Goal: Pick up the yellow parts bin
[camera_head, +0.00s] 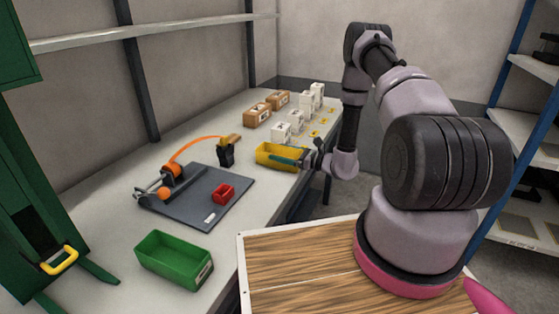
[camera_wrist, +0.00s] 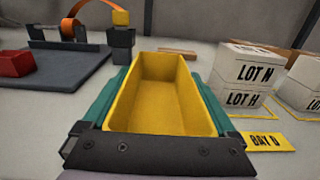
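The yellow parts bin (camera_head: 268,155) is at the table's right edge in the head view, beside my gripper (camera_head: 289,160). In the wrist view, the open, empty yellow bin (camera_wrist: 162,98) lies between the two teal fingers of my gripper (camera_wrist: 162,85). One finger runs along each long side, close against the wall. I cannot tell whether the fingers press on it or only stand around it. The bin's near end is hidden behind the gripper's dark crossbar. Whether the bin's underside touches the table is not clear.
White boxes (camera_wrist: 252,65) marked LOT stand right of the bin, near a yellow BAY D label (camera_wrist: 266,142). A dark board (camera_head: 200,198) with a red bin (camera_head: 222,193) lies to the left. A green bin (camera_head: 174,260) stands nearer. Brown boxes (camera_head: 257,115) stand farther back.

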